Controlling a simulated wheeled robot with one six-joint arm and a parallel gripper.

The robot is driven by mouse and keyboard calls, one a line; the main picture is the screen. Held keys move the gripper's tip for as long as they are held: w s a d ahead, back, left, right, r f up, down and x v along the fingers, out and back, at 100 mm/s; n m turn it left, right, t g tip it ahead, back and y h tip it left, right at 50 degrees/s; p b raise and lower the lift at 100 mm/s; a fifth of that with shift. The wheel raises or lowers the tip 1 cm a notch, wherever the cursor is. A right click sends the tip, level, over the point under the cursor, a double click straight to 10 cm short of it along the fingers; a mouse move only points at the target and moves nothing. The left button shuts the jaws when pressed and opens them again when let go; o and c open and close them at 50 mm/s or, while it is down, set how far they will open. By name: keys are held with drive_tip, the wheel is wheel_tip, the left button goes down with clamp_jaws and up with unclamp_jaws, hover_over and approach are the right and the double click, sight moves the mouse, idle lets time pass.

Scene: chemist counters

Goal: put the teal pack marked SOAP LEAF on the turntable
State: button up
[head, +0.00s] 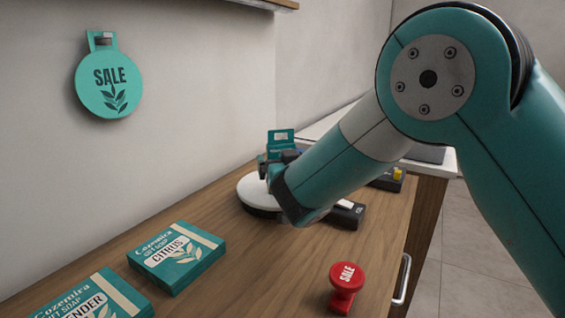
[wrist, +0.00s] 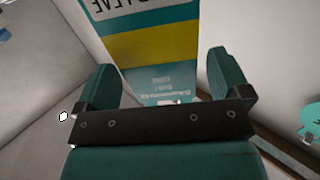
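The round white turntable (head: 250,194) stands on the wooden counter, partly hidden by my arm. My gripper (head: 275,170) is over it, its fingers hard to make out there. A teal pack with a hang tab (head: 281,138) shows just behind my gripper; its label is too small to read. In the wrist view my gripper (wrist: 165,85) has its fingers spread. A pack with white, yellow and teal bands (wrist: 155,50) fills the space between and beyond them, its large lettering inverted and cut off. A narrow gap shows at its right. I cannot read SOAP LEAF on any pack.
A CITRUS soap box (head: 177,257) and a LENDER-lettered box (head: 95,298) lie at the front left. A dark box (head: 344,214) is right of the turntable. A teal SALE sign (head: 109,85) hangs on the wall.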

drive_tip(key=b+v, duration=0.4)
drive_tip(key=v, duration=0.8)
drive_tip(key=shift+b, duration=0.4)
drive_tip(key=shift+r, duration=0.1)
